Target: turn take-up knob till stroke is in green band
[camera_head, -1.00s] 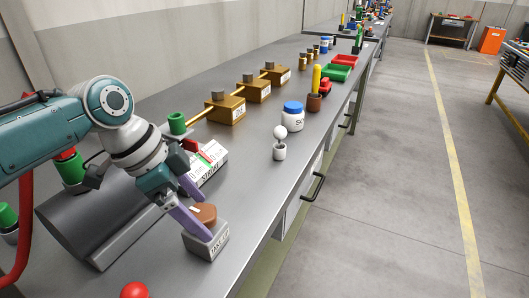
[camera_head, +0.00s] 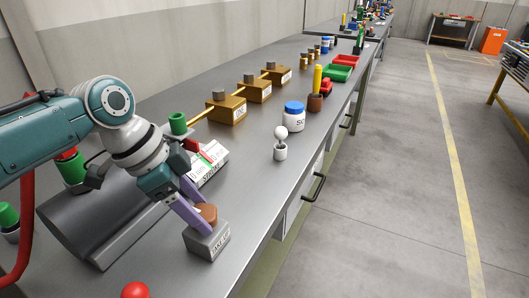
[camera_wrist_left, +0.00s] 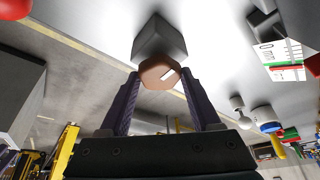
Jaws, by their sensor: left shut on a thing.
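The brown take-up knob (camera_head: 207,213) sits on a grey block labelled TAKE-UP (camera_head: 208,243) near the table's front edge. My left gripper (camera_head: 204,218) reaches down from the left with its purple fingers shut on the knob. In the left wrist view the knob (camera_wrist_left: 158,73) sits between the fingertips, its white mark tilted. The white STROKE gauge (camera_head: 209,167) lies behind the block, with a red pointer (camera_head: 192,146) at its left end. The left wrist view shows the gauge's green and red bands (camera_wrist_left: 286,68) only in part. The pointer's exact reading is unclear. My right gripper is out of view.
A grey cylinder (camera_head: 95,222) lies left of the block, and a red ball-shaped top (camera_head: 135,290) shows at the bottom edge. A white-topped item (camera_head: 281,145), a blue-lidded jar (camera_head: 294,117) and brown blocks (camera_head: 226,110) stand farther along.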

